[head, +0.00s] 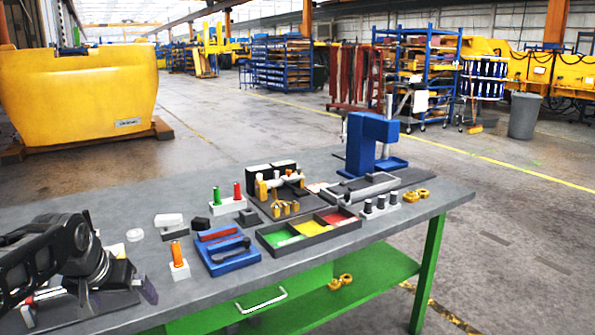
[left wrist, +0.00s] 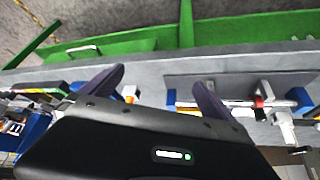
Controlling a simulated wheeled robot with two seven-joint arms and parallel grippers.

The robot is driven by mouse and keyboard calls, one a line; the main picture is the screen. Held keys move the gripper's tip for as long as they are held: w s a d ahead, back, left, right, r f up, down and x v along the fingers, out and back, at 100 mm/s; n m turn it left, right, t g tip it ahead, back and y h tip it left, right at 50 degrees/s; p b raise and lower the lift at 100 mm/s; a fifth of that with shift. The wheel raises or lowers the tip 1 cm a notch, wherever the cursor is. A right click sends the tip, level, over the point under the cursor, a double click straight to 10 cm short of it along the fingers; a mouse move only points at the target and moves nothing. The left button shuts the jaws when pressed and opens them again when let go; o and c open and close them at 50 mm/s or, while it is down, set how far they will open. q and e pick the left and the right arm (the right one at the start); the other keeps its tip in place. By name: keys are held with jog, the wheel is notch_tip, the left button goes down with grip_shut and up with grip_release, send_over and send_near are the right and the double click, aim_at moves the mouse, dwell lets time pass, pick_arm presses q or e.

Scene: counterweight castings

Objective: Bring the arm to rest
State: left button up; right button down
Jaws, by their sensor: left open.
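My left arm (head: 40,255) comes in from the left and its black gripper (head: 118,288) is over the left end of the grey workbench (head: 330,256). In the left wrist view the two dark fingers (left wrist: 160,88) stand wide apart, with nothing seen between them. Part of a dark tray or plate (left wrist: 225,88) with tools lies below, partly hidden by the gripper. My right gripper is not in view.
Near the arm stand an orange peg in a white block (head: 179,266) and a blue tray (head: 230,256). Further right are a three-colour bin (head: 310,238), a blue press (head: 368,140) and yellow castings (head: 415,195). A green shelf (head: 370,275) lies below the bench top.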

pick_arm(q)
jog(key=d+f+m+g+h, duration=0.1)
jog(key=d+f, duration=0.5)
jog(key=f, duration=0.3)
jog(key=d+f+h, duration=0.2)
jog(key=d+f, duration=0.4)
jog(key=f, duration=0.3)
jog(key=d+f+m+g+h, duration=0.1)
jog(key=d+f, duration=0.6)
jog(key=f, duration=0.3)
jog(key=s+d+f+g, duration=0.1)
jog(key=s+d+f, duration=0.3)
jog(key=s, duration=0.3)
jog(key=s+d+f+g+h, duration=0.1)
jog(key=s+d+f, duration=0.4)
jog(key=s+f, duration=0.2)
jog(key=s+d+f+n+p, duration=0.1)
jog(key=s+d+f, duration=0.3)
jog(key=s, duration=0.5)
jog(key=shift+d+f+g, duration=0.35)
jog(key=shift+f+g, duration=0.05)
jog(key=shift+f, duration=0.35)
jog(key=shift+s, duration=0.1)
